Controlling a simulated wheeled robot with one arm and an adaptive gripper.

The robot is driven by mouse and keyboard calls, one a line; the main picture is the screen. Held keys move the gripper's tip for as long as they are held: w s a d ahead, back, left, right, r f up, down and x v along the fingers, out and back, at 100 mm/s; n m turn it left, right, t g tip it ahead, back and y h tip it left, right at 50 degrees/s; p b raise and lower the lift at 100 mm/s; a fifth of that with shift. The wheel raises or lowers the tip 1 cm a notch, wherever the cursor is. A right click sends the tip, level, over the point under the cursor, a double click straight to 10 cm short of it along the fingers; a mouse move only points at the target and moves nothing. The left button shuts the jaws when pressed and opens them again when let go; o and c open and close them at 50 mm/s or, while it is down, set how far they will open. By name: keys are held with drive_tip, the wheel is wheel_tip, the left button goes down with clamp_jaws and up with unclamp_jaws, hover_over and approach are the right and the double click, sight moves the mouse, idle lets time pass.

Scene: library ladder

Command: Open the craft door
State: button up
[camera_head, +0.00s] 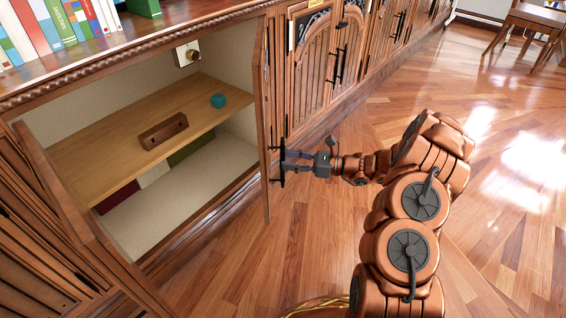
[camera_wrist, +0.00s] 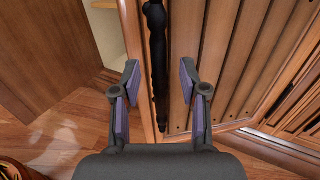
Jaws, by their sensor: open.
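The wooden cabinet stands open, with its right door (camera_head: 262,110) swung well out, seen nearly edge-on, and its left door (camera_head: 62,200) also swung out. The right door carries a black vertical handle (camera_head: 282,178). My gripper (camera_head: 286,161) is at this handle with its fingers pointing at the door. In the wrist view the handle (camera_wrist: 157,50) stands between the two spread fingers, with a gap on each side. The slatted door face (camera_wrist: 215,60) is behind and to the right of it. I cannot tell how deep the handle sits between the fingers.
Inside, a shelf (camera_head: 105,170) bears a brown wooden block (camera_head: 163,131) and a teal object (camera_head: 218,101). Books (camera_head: 60,22) stand on the cabinet top. More closed cabinet doors (camera_head: 313,60) run along the back.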

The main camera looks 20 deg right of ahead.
drive_tip(key=shift+x, duration=1.3)
drive_tip(key=shift+c, duration=0.2)
clamp_jaws()
